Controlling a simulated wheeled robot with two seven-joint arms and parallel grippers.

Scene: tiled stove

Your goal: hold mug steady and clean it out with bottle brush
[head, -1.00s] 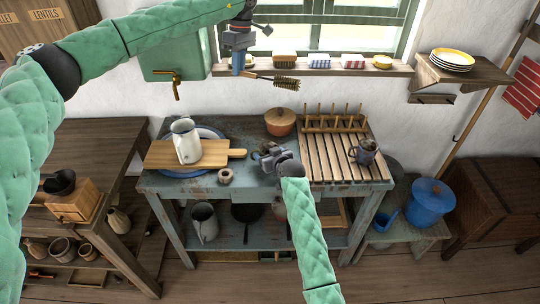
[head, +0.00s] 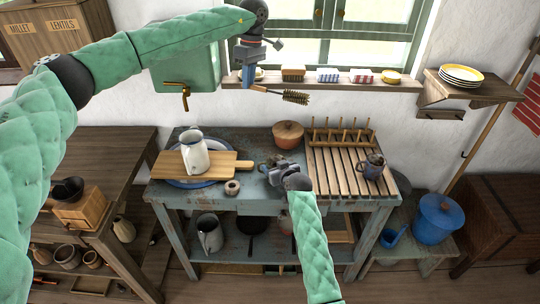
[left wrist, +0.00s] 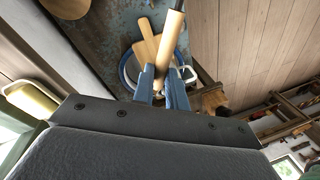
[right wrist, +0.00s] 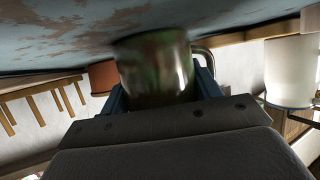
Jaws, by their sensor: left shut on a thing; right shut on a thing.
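My left gripper (head: 248,82) is shut on the wooden handle of the bottle brush (head: 294,97). It holds the brush up in front of the window shelf, bristles pointing right. The brush's pale handle (left wrist: 170,42) shows between the fingers in the left wrist view. My right gripper (head: 270,165) is low over the blue worktable (head: 258,196), shut on a mug. In the right wrist view this mug (right wrist: 155,68) is dark green-brown, with its handle at the right, close to the tabletop. In the head view it is mostly hidden by the gripper. The brush is well apart from the mug.
A white jug (head: 195,155) stands on a cutting board (head: 232,166) at the left. A lidded orange pot (head: 288,134) is behind my right gripper. A slatted rack (head: 335,172) with another dark mug (head: 373,167) is at the right.

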